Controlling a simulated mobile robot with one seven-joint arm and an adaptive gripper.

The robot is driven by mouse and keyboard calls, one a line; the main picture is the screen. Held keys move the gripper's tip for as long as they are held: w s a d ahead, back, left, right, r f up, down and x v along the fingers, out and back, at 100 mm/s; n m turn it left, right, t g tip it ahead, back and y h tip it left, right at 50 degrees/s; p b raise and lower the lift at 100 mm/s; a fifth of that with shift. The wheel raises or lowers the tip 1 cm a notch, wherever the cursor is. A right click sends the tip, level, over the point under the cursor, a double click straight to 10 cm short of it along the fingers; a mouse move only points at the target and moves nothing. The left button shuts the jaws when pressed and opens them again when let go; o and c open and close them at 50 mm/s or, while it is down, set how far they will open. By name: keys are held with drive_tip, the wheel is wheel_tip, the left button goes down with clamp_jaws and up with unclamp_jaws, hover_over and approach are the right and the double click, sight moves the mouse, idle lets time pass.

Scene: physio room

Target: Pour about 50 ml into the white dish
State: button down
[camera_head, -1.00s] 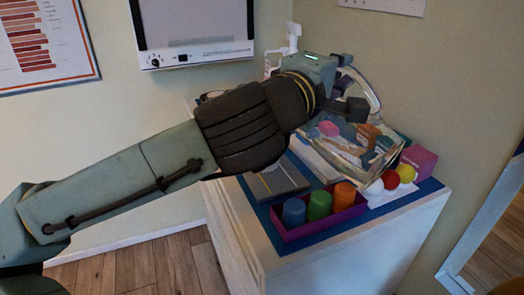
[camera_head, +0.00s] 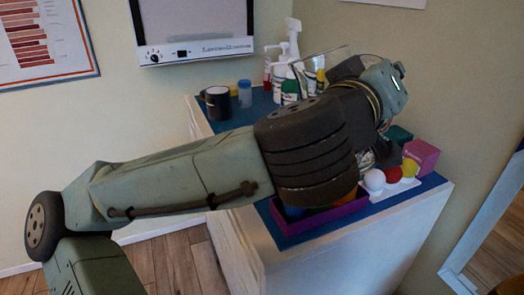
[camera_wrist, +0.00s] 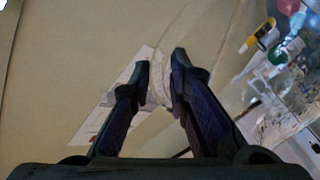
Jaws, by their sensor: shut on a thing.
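In the wrist view my gripper (camera_wrist: 160,80) is shut on the clear handle of a transparent vessel (camera_wrist: 262,95), whose see-through wall fills the right side. In the head view my forearm and wrist hide the fingers. A clear edge (camera_head: 338,57), apparently part of this vessel, shows behind my wrist near the bottles. I cannot tell the liquid level or the exact tilt. I cannot make out the white dish in either view; my arm covers much of the cabinet top.
A purple tray (camera_head: 350,209) is partly under my arm. Beside it are a white ball (camera_head: 374,180), a red ball (camera_head: 392,175), a yellow ball (camera_head: 410,167) and a pink box (camera_head: 422,157).

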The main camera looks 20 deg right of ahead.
drive_tip(key=shift+s+d+f+m+b, duration=0.3)
drive_tip(key=shift+f+m, duration=0.2)
drive_tip(key=shift+m, duration=0.25)
drive_tip(key=shift+s+d+f+m+b, duration=0.15)
drive_tip(key=shift+s+f+m+b, duration=0.25)
drive_tip(key=shift+m, duration=0.3)
drive_tip(key=shift+s+d+f+m+b, duration=0.25)
drive_tip(key=shift+s+f+m, duration=0.1)
drive_tip(key=shift+f+m, duration=0.35)
drive_tip(key=shift+r, duration=0.2)
